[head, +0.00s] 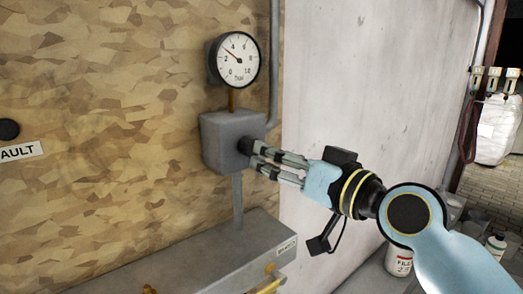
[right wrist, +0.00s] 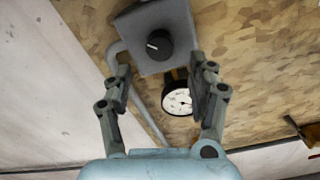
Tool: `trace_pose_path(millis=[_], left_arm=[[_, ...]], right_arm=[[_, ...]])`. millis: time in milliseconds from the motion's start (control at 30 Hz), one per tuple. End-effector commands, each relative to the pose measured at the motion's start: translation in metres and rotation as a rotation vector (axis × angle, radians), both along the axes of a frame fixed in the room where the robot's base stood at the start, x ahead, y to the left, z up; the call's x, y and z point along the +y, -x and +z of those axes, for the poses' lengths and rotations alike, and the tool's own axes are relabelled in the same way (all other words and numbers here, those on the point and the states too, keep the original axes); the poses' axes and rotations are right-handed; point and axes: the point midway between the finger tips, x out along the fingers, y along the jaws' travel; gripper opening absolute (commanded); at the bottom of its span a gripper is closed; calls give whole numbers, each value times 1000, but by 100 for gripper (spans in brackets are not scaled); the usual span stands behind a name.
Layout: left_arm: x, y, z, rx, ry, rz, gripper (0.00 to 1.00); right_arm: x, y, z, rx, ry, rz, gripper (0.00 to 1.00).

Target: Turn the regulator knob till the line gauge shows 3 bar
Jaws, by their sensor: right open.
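The line gauge (head: 238,60) is a round white dial in a dark rim. Its red needle points up and left, between 2 and 4, at about 3. The dial also shows in the right wrist view (right wrist: 178,102), too small to read. The black regulator knob (head: 245,146) is on the right-facing side of a grey box (head: 222,140) below the gauge. In the right wrist view the knob (right wrist: 160,45) has a white pointer line. My right gripper (head: 260,156) is open at the knob, its fingers spread; contact cannot be told. My left gripper is not in view.
A grey cabinet (head: 215,262) juts out below the box, with a yellow handle (head: 268,287). A pipe (head: 274,70) runs down the board's right edge. A labelled white container (head: 398,262) stands low behind my right arm. The pale wall right of the board is clear.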

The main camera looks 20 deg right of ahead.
Motion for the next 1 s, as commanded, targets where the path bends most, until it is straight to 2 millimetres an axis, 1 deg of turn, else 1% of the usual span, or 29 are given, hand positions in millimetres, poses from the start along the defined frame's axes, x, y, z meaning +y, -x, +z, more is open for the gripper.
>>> trace_pose_path(millis=[33,100,200,333,467,867,967,1000], left_arm=[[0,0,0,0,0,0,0],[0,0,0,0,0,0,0],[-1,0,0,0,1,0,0],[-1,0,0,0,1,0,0],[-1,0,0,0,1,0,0],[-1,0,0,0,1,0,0],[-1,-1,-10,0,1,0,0],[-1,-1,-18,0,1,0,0]], right_arm=[[-5,12,-2,3,5,-1,59],[-9,25,-1,3,3,1,59],[-15,39,-1,2,4,0,59],[-18,50,0,0,1,0,59],[-19,53,0,-1,-1,0,59],[-19,52,0,-1,-1,0,59],[-19,52,-9,-1,-3,-1,59],[-19,52,-18,-1,-6,-2,59]])
